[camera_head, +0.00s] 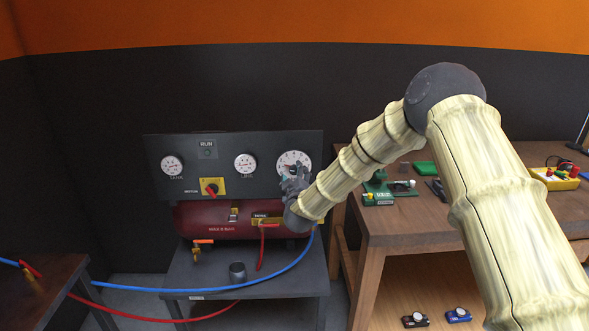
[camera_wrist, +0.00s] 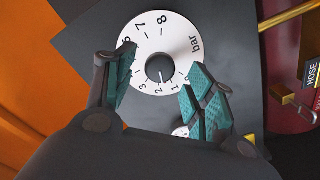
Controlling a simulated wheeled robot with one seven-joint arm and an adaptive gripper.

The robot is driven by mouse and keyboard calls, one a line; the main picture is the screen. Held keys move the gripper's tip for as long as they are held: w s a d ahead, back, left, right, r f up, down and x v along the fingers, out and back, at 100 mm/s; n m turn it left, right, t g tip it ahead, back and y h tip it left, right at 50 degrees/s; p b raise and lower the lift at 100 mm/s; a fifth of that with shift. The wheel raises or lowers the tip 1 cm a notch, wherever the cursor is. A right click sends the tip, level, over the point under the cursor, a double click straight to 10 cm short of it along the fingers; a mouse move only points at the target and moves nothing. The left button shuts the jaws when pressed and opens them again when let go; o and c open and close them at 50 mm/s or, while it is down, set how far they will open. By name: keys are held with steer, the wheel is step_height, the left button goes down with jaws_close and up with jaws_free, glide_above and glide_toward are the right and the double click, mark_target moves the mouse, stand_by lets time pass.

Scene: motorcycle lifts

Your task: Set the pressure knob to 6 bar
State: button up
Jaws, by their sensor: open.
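The pressure knob (camera_wrist: 160,68) is a dark round knob at the centre of a white numbered dial (camera_wrist: 185,40) marked "bar". Its pale pointer mark appears to face the low numbers, around 1 to 2; the exact reading is hard to tell. In the head view the dial (camera_head: 294,157) is at the right of the dark compressor panel (camera_head: 225,150). My gripper (camera_wrist: 160,60) is open, with teal-padded fingers on either side of the knob, apparently not touching it. In the head view my gripper (camera_head: 293,183) is just below the dial and hides its lower part.
A tank gauge (camera_head: 172,166), a line gauge (camera_head: 245,163) and a red switch (camera_head: 211,187) share the panel. A red tank (camera_head: 205,217) with hoses lies below. A wooden bench (camera_head: 400,222) is at the right.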

mark_target(295, 172)
steer(key=shift+w+p, duration=0.35)
steer(key=shift+w, duration=1.45)
steer(key=c, duration=1)
